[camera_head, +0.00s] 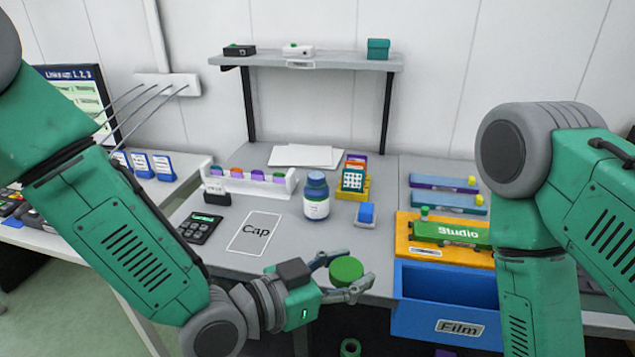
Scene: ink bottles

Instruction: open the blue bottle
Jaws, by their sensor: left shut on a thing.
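A blue drawer marked "Film" (445,306) stands open at the front right, below a yellow tray (403,231) with a green "Studio" piece. A calculator (200,227), a white rack (284,188) and a blue block (366,214) surround the bottle. A shelf (305,61) hangs behind.

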